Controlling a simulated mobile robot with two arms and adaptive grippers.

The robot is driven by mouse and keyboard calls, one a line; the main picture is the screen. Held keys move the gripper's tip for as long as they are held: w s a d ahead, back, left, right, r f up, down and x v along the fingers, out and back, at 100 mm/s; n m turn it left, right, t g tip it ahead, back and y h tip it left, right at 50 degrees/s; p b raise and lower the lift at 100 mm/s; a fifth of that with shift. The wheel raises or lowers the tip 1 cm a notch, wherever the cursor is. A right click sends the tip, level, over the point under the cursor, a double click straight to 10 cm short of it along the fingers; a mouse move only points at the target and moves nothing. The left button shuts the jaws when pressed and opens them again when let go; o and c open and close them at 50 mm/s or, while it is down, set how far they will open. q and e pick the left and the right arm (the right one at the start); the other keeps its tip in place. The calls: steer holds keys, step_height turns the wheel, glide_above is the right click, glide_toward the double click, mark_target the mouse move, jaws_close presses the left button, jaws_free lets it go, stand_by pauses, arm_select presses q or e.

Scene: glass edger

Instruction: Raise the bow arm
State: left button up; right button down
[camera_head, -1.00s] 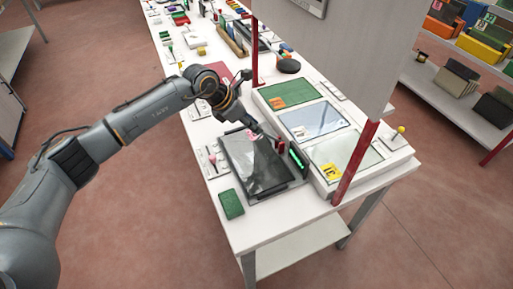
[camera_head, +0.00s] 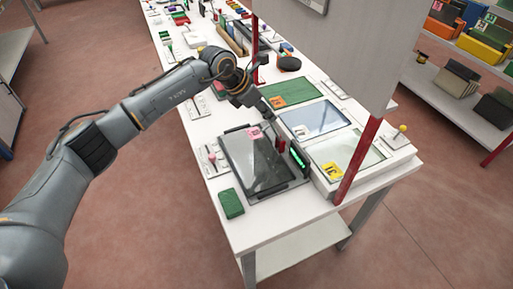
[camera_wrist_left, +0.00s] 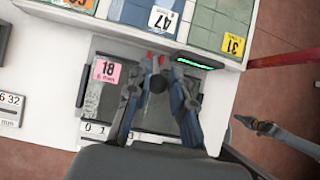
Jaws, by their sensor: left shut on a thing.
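The edger (camera_head: 243,178) is a dark framed flat unit with a glossy top and a pink 18 tag (camera_head: 255,133), on the near end of the white bench. A red piece (camera_head: 280,146) stands upright at its right side, beside a green-lit bar (camera_head: 299,157). My left gripper (camera_head: 272,122) reaches down from above this side. In the left wrist view, the left gripper (camera_wrist_left: 164,68) has its fingertips close together around a small dark part with red beside it, which I take to be the bow arm; the fingers hide most of it. A grey gripper-like shape (camera_wrist_left: 262,128), possibly my right one, shows at the right.
Numbered glass panes (camera_head: 312,118) lie in a white rack right of the edger. A red post (camera_head: 355,163) and a grey panel (camera_head: 335,50) stand over it. A green block (camera_head: 231,204) lies at the near left. A yellow-knobbed lever (camera_head: 402,129) is at the right.

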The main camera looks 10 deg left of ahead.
arm_select(q)
steer(key=shift+w+d+r, duration=0.15)
steer(key=shift+w+d, duration=0.15)
steer(key=shift+d, duration=0.15)
steer(key=shift+w+d+r+b, duration=0.1)
steer(key=shift+w+d+b, duration=0.35)
steer(key=shift+d, duration=0.2)
steer(key=shift+w+d+r+b, duration=0.1)
steer(key=shift+w+d+b, duration=0.3)
steer(key=shift+d, duration=0.2)
steer(key=shift+w+d+f+b, duration=0.15)
steer(key=shift+w+d+b, duration=0.2)
steer(key=shift+d+b, duration=0.3)
steer(key=shift+w+d+b, duration=0.3)
steer(key=shift+w+d, duration=0.1)
steer(key=shift+d, duration=0.15)
